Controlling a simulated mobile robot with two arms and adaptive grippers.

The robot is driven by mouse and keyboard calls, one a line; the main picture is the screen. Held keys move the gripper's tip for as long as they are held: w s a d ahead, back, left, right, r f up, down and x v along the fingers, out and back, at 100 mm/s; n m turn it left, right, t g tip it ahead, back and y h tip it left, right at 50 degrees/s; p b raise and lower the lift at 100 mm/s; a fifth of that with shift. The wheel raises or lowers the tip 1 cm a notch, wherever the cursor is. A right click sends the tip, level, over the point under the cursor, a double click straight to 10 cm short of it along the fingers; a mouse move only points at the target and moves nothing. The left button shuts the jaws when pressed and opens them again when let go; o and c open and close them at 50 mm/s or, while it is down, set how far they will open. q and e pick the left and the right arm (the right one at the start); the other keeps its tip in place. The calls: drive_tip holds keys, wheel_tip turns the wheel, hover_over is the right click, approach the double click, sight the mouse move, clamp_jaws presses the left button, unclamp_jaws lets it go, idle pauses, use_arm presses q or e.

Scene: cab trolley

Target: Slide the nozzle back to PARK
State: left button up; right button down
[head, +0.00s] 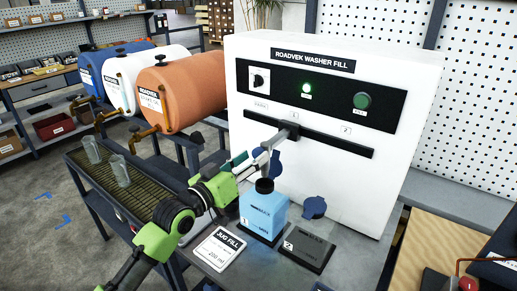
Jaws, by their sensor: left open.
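The white washer fill machine (335,70) has a dark horizontal rail (335,140) with a position label at its left end and labels 1 and 2 further right. The grey nozzle (283,134) sits on the rail near label 1 and reaches forward above the light-blue jug (262,212). The jug stands upright on pad 1, its dark neck (264,186) below the nozzle. My left gripper (250,163) is open just left of the nozzle and jug, its fingers pointing toward the nozzle. Whether a finger touches the nozzle I cannot tell. My right gripper is not in view.
A dark empty pad 2 (307,247) lies right of the jug, with a blue cap (314,207) behind it. A jug fill card (218,248) lies in front. Several drums with taps, including an orange drum (185,88), and clear cups (118,170) on a grate stand left.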

sight(255, 155)
use_arm(q)
drive_tip(key=shift+p+x, duration=0.35)
drive_tip(key=shift+x, duration=1.5)
drive_tip(key=shift+a, duration=0.1)
clamp_jaws()
